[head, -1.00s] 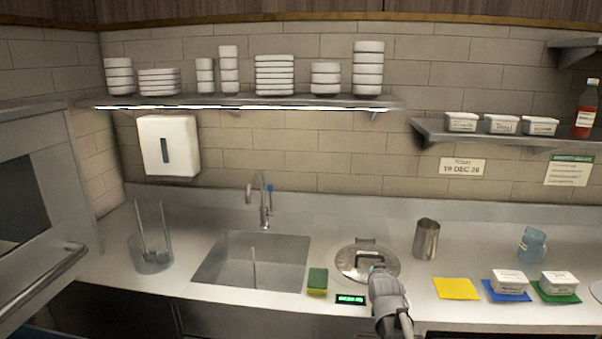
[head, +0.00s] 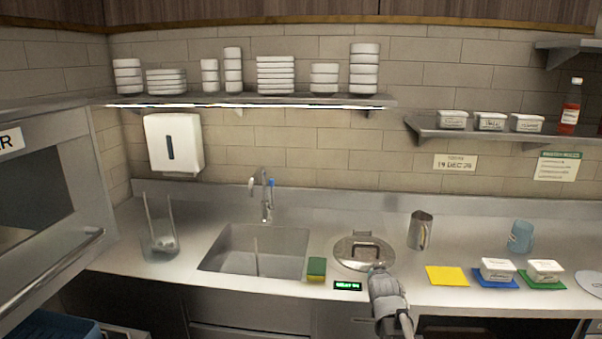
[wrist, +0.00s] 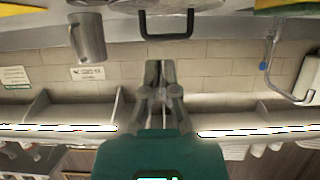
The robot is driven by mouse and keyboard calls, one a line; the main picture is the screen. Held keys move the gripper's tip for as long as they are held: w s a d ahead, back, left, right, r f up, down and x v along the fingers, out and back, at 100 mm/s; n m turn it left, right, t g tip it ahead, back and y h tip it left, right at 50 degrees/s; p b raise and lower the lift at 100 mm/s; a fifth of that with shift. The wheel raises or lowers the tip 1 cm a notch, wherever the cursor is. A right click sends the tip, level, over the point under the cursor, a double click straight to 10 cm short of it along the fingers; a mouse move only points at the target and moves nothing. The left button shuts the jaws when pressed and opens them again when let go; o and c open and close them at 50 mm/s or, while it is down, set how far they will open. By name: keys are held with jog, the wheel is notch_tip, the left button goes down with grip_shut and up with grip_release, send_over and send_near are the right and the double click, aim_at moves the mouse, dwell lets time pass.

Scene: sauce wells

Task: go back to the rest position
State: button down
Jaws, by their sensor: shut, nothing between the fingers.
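My gripper (head: 377,271) shows in the head view at the front edge of the counter, just in front of the round steel lid (head: 364,249). In the wrist view, where the scene is upside down, the two fingers (wrist: 160,68) are together with nothing between them. The dark lid handle (wrist: 167,24) appears beyond the fingertips there, apart from them as far as I can tell.
The sink (head: 255,252), sponge (head: 316,268) and green display (head: 347,286) are left of my gripper. A steel jug (head: 420,231), yellow mat (head: 447,276), blue jug (head: 520,236) and two white tubs (head: 497,269) are right. Shelves (head: 250,101) hang above.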

jog(key=shift+f, duration=0.3)
jog(key=shift+s+a+f+g, duration=0.25)
jog(key=shift+s+f+g, duration=0.3)
jog(key=shift+s, duration=0.25)
jog(key=s+a+f+g+p, duration=0.1)
jog(key=s+a+f+g, duration=0.1)
jog(key=s+g, duration=0.4)
jog(key=s+a+f+n+g+y+p, duration=0.1)
jog(key=s+g, duration=0.5)
jog(key=s, duration=0.9)
notch_tip(320, 180, down, 3)
jog(key=shift+s+a+y+p, duration=0.3)
jog(key=shift+a+p, duration=0.45)
jog(key=shift+a, duration=0.2)
jog(key=shift+d, duration=0.15)
